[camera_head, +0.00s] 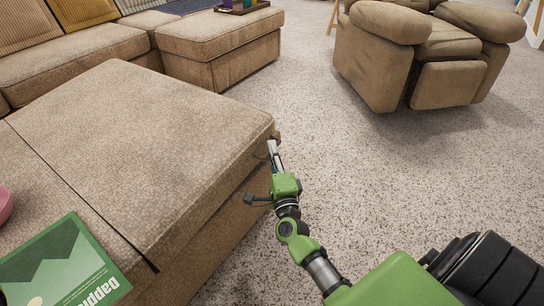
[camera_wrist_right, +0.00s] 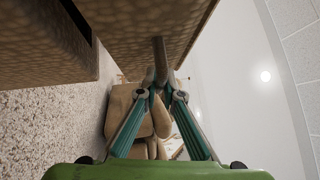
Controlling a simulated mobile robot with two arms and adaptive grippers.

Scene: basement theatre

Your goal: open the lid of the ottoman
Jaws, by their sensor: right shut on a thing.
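The ottoman is a large tan textured block filling the left of the head view. Its lid (camera_head: 150,130) lies nearly flat on the base (camera_head: 210,245), and a dark seam runs across the top at the near side. My right gripper (camera_head: 272,150) is at the lid's far right corner. In the right wrist view, its fingers (camera_wrist_right: 160,82) are closed around a short narrow brownish piece (camera_wrist_right: 159,55) reaching out from the lid's edge. A dark gap shows between lid and base there. My left gripper is out of view.
A green book (camera_head: 62,265) and part of a pink bowl (camera_head: 4,205) lie on the near left surface beyond the seam. A tan sofa (camera_head: 75,60) stands behind, and an armchair (camera_head: 425,50) at the back right. Speckled carpet (camera_head: 400,170) is free on the right.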

